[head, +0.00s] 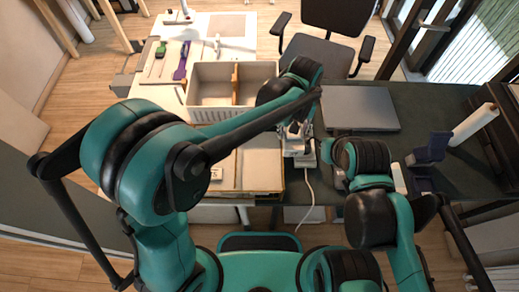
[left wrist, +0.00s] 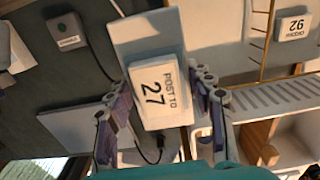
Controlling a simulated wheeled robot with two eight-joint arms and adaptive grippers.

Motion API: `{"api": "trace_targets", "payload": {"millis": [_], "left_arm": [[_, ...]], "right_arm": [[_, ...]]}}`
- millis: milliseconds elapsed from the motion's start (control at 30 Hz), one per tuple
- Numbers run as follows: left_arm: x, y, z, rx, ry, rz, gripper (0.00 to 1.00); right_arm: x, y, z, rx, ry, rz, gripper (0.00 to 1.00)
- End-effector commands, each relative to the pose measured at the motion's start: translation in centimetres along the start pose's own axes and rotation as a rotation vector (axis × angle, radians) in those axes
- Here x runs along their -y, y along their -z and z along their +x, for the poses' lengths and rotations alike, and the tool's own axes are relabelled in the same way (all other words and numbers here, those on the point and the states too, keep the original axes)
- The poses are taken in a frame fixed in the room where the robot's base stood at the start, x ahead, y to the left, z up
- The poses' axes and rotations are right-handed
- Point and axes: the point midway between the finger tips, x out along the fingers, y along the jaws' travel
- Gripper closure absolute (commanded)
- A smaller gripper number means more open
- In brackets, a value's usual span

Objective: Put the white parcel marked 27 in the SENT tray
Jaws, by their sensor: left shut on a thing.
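The white parcel marked 27 (left wrist: 160,90) is between the fingers of my left gripper (left wrist: 168,82) in the left wrist view, its label facing the camera. My left gripper (head: 296,138) is shut on it; in the head view the arm and fingers largely hide the parcel. It is over the desk, right of a shallow wooden tray (head: 262,170). I cannot read a SENT label in either view. My right gripper (head: 342,178) is low beside the right arm, mostly hidden, and its fingers cannot be made out.
Another white numbered parcel (left wrist: 293,27) lies in the gold-edged tray area. A pale bin with a wooden divider (head: 208,112) stands behind the wooden tray. A closed grey laptop (head: 362,108) lies on the dark desk. A white cable (head: 308,187) hangs over the front edge.

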Motion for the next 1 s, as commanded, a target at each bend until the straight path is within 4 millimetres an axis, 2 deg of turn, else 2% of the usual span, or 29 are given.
{"api": "trace_targets", "payload": {"millis": [167, 400, 533, 767, 1000], "left_arm": [[2.4, -1.2, 1.7, 0.000, 0.000, -0.003, 0.77], [7.4, -3.6, 5.1, 0.000, 0.000, -0.004, 0.77], [9.3, -4.5, 6.3, 0.000, 0.000, -0.003, 0.77], [10.4, -5.1, 7.4, 0.000, 0.000, 0.000, 0.77], [10.4, -5.0, 10.8, 0.000, 0.000, 0.000, 0.77]], "right_arm": [[0.0, -0.5, 0.6, 0.000, 0.000, 0.000, 1.00], [0.0, -1.3, 1.8, 0.000, 0.000, 0.000, 1.00], [0.0, -1.6, 2.2, 0.000, 0.000, 0.000, 1.00], [0.0, -1.8, 2.5, 0.000, 0.000, 0.000, 1.00], [0.0, -2.7, 3.8, 0.000, 0.000, 0.000, 1.00]]}}
